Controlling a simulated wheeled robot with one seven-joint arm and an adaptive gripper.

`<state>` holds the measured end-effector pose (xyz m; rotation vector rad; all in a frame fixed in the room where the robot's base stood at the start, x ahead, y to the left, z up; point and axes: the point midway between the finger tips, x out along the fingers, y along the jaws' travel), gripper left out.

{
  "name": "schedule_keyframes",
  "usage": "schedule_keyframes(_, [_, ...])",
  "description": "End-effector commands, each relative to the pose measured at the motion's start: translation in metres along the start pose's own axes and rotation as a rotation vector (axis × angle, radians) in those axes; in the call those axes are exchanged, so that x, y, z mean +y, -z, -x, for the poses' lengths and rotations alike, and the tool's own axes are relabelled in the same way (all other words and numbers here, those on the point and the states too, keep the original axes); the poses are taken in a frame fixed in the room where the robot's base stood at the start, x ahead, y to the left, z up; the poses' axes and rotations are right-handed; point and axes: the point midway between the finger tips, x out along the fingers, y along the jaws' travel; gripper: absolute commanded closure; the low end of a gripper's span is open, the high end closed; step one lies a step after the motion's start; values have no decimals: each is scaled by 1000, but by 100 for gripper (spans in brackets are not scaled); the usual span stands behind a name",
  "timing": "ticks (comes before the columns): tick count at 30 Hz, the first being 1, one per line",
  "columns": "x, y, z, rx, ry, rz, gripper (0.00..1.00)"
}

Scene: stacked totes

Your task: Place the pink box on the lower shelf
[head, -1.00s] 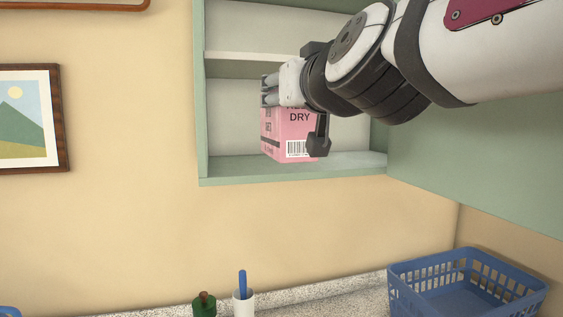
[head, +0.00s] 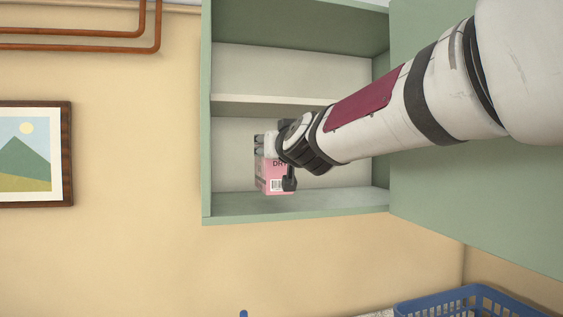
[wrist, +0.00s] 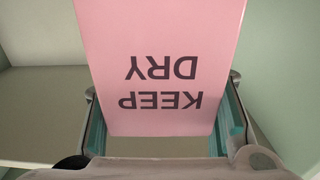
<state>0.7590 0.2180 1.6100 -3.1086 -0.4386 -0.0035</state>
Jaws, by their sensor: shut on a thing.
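The pink box (head: 272,178) has dark lettering and a barcode label. It is upright in the lower compartment of the green cabinet, over the lower shelf (head: 340,201); I cannot tell whether its base touches the shelf. My gripper (head: 262,146) is shut on the upper part of the box. In the wrist view the box (wrist: 160,60) fills the middle, its "KEEP DRY" text upside down, between my two fingers (wrist: 163,115). My arm hides part of the box's right side.
A middle shelf board (head: 250,102) runs close above my gripper. The cabinet door (head: 470,200) stands open at the right. The lower shelf is bare right of the box. A blue basket (head: 470,300) is below right, and a framed picture (head: 30,155) hangs at the left.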

Motion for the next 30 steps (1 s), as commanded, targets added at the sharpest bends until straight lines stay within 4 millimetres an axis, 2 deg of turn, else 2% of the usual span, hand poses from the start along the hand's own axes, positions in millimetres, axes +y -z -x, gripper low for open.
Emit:
schedule_keyframes(3, [1, -19, -4, -1, -1, 2, 92])
schedule_keyframes(7, [1, -33, -3, -1, -1, 1, 92])
schedule_keyframes(20, [0, -38, -2, 1, 0, 0, 92])
schedule_keyframes(21, [0, -39, -2, -1, 0, 0, 46])
schedule_keyframes(23, [0, -39, -2, -1, 0, 0, 32])
schedule_keyframes(30, [0, -39, -2, -1, 0, 0, 30])
